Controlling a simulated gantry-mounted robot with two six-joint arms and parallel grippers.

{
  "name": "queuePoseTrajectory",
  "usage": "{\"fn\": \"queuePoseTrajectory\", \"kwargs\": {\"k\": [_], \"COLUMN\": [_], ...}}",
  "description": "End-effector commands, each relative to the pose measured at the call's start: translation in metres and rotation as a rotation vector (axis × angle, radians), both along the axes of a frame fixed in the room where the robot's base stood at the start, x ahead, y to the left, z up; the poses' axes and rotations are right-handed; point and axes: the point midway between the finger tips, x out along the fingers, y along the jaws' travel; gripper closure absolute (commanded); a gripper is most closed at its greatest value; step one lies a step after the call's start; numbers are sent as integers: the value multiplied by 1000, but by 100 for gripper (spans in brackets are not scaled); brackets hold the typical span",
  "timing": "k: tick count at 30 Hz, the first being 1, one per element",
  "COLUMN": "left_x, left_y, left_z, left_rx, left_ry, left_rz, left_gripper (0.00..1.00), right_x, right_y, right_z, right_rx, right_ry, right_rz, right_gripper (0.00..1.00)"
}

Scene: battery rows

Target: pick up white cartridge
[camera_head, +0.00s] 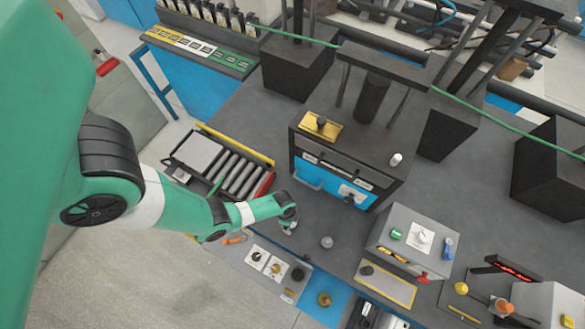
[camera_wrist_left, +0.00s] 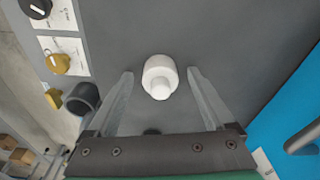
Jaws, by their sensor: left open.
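The white cartridge, a short stepped cylinder (camera_wrist_left: 160,77), stands upright on the dark grey bench top in the left wrist view. In the head view it appears as the small pale cylinder (camera_head: 327,242) just right of my left gripper (camera_head: 290,226). My left gripper is open and empty. In the left wrist view its two fingers (camera_wrist_left: 158,90) show on either side of the cartridge, with gaps on both sides. I cannot tell whether the fingertips are down at its height. My right gripper is out of view.
A black-and-blue drawer unit (camera_head: 318,176) stands behind the gripper, with a second white cylinder (camera_head: 396,159) on top. A knob panel (camera_head: 266,262) lies in front, and a grey control box (camera_head: 412,243) stands to the right.

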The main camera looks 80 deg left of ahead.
Motion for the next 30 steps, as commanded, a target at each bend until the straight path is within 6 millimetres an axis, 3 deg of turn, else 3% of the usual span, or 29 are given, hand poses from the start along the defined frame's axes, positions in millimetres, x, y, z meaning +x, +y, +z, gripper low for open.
{"fn": "queuePoseTrajectory", "kwargs": {"k": [4, 18, 30], "left_x": [0, 0, 1], "left_y": [0, 0, 0], "left_z": [2, 2, 9], "left_rx": [1, 1, 1], "left_ry": [0, 0, -1], "left_rz": [0, 0, -1], "left_gripper": [13, 98, 100], "right_x": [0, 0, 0], "right_y": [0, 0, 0], "right_z": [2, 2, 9], "right_rx": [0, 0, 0], "right_ry": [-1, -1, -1], "right_rz": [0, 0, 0], "right_gripper": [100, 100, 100]}}
